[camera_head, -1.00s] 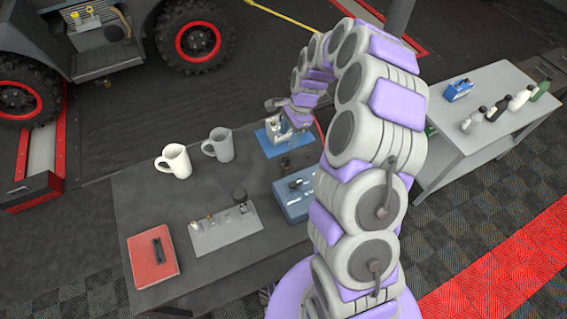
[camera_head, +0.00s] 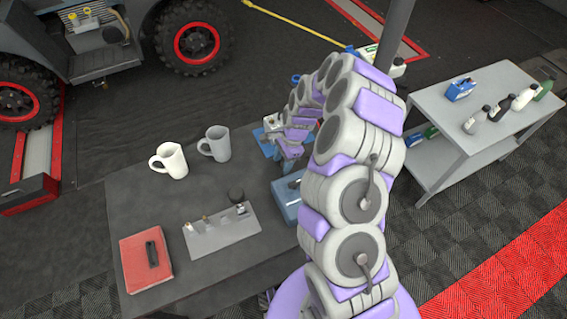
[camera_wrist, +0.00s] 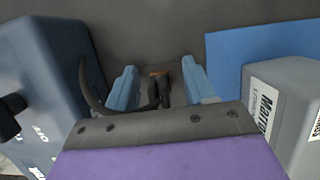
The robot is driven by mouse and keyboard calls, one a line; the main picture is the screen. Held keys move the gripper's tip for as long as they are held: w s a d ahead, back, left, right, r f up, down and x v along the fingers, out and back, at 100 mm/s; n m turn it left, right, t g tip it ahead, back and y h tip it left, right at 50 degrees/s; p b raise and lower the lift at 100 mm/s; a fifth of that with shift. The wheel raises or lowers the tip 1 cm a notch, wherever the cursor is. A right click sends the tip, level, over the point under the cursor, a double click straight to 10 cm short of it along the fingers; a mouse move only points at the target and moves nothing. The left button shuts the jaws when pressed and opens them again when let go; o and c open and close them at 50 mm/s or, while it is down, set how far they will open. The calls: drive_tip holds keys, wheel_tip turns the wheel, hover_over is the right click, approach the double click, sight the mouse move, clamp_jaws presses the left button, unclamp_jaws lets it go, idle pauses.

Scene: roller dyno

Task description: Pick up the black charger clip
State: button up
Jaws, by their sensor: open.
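The black charger clip (camera_wrist: 162,90), dark with a copper-brown tip, stands on the dark table top in the wrist view. It lies between the two light blue fingers of my gripper (camera_wrist: 159,76), with some space visible on both sides. My gripper is open and points down at the clip. Whether the fingers reach low enough around it I cannot tell. In the head view my gripper (camera_head: 291,152) is over the table's right part, and the clip is hidden behind it. A curved black cable (camera_wrist: 92,92) runs beside the left finger.
A blue box (camera_wrist: 40,85) stands close on the left in the wrist view. A pale labelled container (camera_wrist: 285,105) stands close on the right, by a blue surface (camera_wrist: 250,55). The table also holds two mugs (camera_head: 170,161), a grey plate (camera_head: 222,232) and a red book (camera_head: 146,260).

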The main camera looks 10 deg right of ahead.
drive_tip(key=shift+d, duration=0.3)
drive_tip(key=shift+c, duration=0.5)
drive_tip(key=shift+a, duration=0.3)
drive_tip(key=c, duration=0.8)
drive_tip(key=shift+c, duration=0.5)
drive_tip(key=shift+d, duration=0.15)
clamp_jaws()
